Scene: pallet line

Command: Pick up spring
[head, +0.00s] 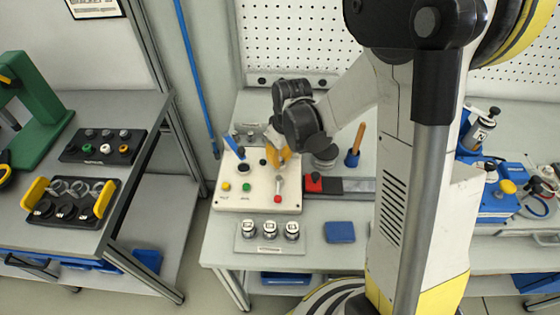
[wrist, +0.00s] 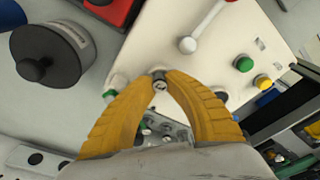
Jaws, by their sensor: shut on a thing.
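My gripper (head: 279,156) has yellow fingers and is over the far part of the white control panel (head: 232,201). In the wrist view my gripper (wrist: 159,76) has its two fingertips closed together on a small silvery piece, which I take to be the spring (wrist: 159,84). Only a little of the spring shows between the fingertips. In the head view the fingers and the wrist hide it. Below the fingers, several small metal parts (wrist: 165,128) show in the wrist view, partly hidden.
The panel carries coloured buttons, a lever with a red knob (head: 278,198) and a blue lever (head: 233,147). A tray with three white-topped cylinders (head: 269,248) and a blue block (head: 340,232) lie in front. A red block (head: 313,182) and an orange-handled tool (head: 357,139) stand to the right.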

